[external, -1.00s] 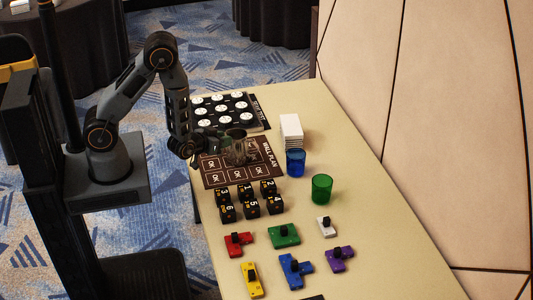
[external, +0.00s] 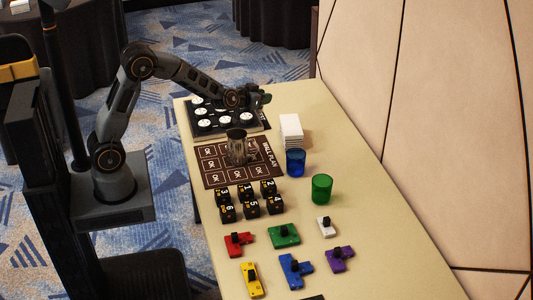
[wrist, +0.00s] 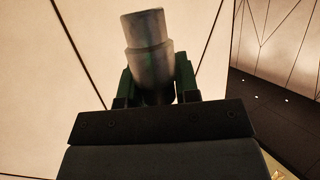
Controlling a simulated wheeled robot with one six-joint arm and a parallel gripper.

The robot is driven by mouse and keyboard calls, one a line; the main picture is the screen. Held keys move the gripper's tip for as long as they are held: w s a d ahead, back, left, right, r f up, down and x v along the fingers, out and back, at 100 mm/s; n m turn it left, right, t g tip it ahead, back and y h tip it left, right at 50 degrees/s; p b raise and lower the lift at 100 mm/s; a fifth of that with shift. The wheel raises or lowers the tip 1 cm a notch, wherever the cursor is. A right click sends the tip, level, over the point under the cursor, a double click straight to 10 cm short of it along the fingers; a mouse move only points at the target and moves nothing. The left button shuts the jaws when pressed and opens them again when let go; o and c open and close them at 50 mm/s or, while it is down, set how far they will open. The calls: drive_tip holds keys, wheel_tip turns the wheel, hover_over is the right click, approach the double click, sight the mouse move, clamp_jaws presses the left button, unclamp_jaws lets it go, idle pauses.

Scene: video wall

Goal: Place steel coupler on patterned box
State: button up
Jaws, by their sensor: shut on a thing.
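My gripper (external: 262,96) is raised above the right end of the black board with white discs, at the far end of the table. In the wrist view its two fingers (wrist: 156,82) are closed on a stepped grey metal cylinder, the steel coupler (wrist: 147,35), which sticks out past the fingertips. In the external view the coupler is too small and dark to tell from the gripper. I cannot pick out a patterned box for certain in either view.
The black board (external: 205,131) with white discs lies below my arm. A dark glass (external: 237,148) stands on the brown plan sheet (external: 212,181). A white stack (external: 292,131), a blue cup (external: 295,164) and a green cup (external: 321,189) stand to the right. Numbered cubes and coloured blocks lie nearer.

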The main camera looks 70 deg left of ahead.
drive_tip(key=w+a+f, duration=0.1)
drive_tip(key=w+f, duration=0.1)
drive_tip(key=w, duration=0.1)
drive_tip(key=w+f+p, duration=0.1)
drive_tip(key=w+f, duration=0.2)
drive_tip(key=w, duration=0.1)
drive_tip(key=w+a+f, duration=0.1)
drive_tip(key=w+f, duration=0.2)
drive_tip(key=shift+w+a, duration=0.2)
drive_tip(key=shift+a, duration=0.1)
drive_tip(key=shift+w+a+f, duration=0.1)
drive_tip(key=shift+w+f, duration=0.2)
drive_tip(key=shift+f, duration=0.15)
drive_tip(key=shift+f+p, duration=0.6)
drive_tip(key=shift+f, duration=0.85)
drive_tip(key=shift+f, duration=0.2)
drive_tip(key=o, duration=0.9)
drive_tip(key=shift+r, duration=0.1)
